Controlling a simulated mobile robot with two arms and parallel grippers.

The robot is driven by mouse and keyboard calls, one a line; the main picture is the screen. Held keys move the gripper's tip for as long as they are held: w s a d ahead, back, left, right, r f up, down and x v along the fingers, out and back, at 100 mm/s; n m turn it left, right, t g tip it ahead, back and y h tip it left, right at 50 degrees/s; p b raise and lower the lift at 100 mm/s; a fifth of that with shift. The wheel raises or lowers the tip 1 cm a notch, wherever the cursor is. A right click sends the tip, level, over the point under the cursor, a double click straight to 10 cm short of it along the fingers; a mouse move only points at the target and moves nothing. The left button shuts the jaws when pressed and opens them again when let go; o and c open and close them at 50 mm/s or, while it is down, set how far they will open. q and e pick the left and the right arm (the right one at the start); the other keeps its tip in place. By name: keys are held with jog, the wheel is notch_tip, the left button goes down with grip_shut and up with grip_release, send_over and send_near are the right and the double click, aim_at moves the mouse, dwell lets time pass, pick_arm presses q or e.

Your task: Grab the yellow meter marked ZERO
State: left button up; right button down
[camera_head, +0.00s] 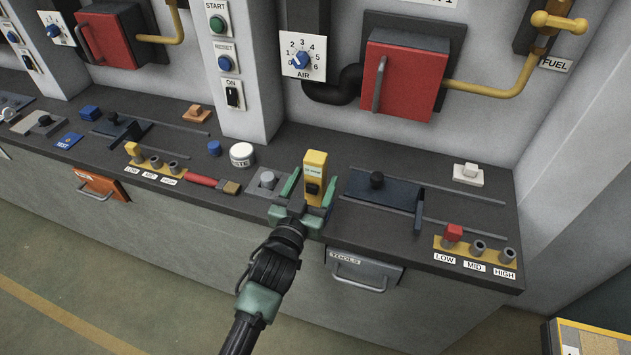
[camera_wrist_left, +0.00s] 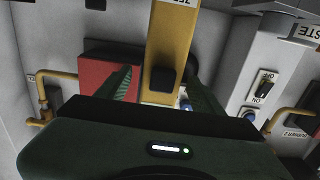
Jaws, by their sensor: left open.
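The yellow meter (camera_head: 316,167) stands upright near the front edge of the dark counter, with a small pale label and a black part on its front. My left gripper (camera_head: 312,187) is open, with one green finger on each side of the meter. In the left wrist view the meter (camera_wrist_left: 168,60) rises between the two fingers (camera_wrist_left: 160,85) of the gripper. I cannot tell whether either finger touches it. The lettering on its label is too small to read in the head view and cut off in the wrist view. My right gripper is not in view.
A grey block with a round knob (camera_head: 267,181) sits just left of the gripper. A dark slider unit (camera_head: 384,187) lies to the right. A white round container (camera_head: 242,154) and a red-handled brush (camera_head: 212,183) lie to the left. A red box (camera_head: 405,75) hangs on the wall behind.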

pick_arm(q)
jog(key=shift+x, duration=0.95)
jog(key=shift+s, duration=0.1)
jog(key=shift+c, duration=0.4)
grip_shut()
